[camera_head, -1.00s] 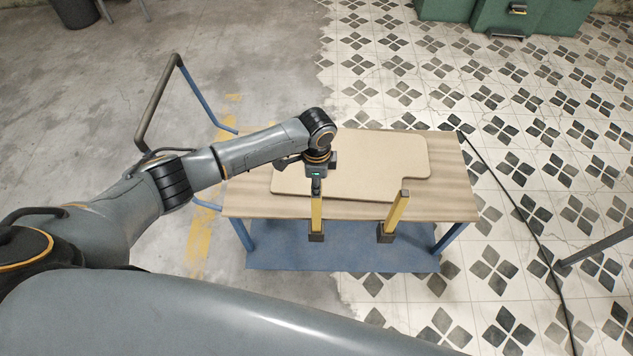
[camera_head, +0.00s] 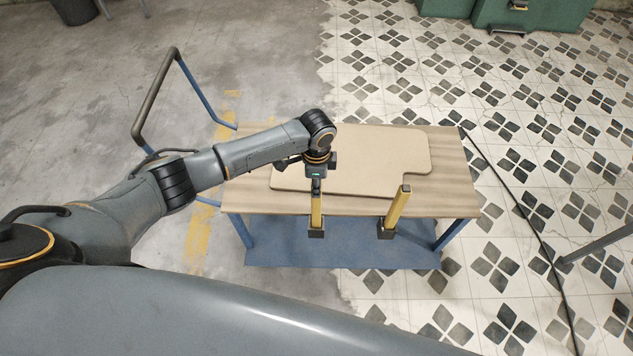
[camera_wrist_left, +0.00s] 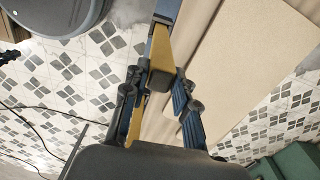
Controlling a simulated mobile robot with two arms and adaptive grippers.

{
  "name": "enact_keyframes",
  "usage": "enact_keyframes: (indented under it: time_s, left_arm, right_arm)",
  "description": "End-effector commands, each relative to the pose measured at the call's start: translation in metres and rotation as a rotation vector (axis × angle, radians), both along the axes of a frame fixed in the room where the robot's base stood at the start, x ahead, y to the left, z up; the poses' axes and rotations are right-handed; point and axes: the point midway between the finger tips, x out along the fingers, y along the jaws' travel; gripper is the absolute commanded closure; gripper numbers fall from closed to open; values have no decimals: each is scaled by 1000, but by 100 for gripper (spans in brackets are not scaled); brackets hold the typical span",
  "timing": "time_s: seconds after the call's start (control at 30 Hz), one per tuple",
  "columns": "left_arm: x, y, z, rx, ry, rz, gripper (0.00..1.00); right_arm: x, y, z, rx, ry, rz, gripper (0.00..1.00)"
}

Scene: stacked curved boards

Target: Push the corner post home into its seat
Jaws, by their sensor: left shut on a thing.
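A yellow post (camera_head: 316,211) stands at the table's front edge, roughly upright, its lower end at a dark block (camera_head: 316,233). My left gripper (camera_head: 316,189) comes down from above and is shut on the upper end of this post. In the left wrist view, the fingers (camera_wrist_left: 163,85) are on either side of the post's dark end (camera_wrist_left: 162,76). Whether the post's foot is fully down in the dark block cannot be told. A second yellow post (camera_head: 397,208) stands to the right, leaning a little, with a dark block at its foot (camera_head: 386,231). My right gripper is out of view.
A beige board (camera_head: 375,150) with rounded corners and a notch lies on the wooden table (camera_head: 452,185). A blue lower shelf (camera_head: 350,258) is under it. A bent metal handle (camera_head: 152,100) rises at the left. Green cases (camera_head: 500,12) stand far back. The right tiled floor is mostly free.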

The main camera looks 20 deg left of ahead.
Motion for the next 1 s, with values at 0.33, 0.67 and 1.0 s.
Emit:
enact_keyframes:
  time_s: [0.33,0.67,1.0]
  left_arm:
    - [0,0,-5,-1,-1,0,50]
    - [0,0,-5,0,0,0,46]
    - [2,0,47,-1,-7,-2,46]
  right_arm:
    - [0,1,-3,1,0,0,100]
    - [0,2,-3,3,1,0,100]
    - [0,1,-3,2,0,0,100]
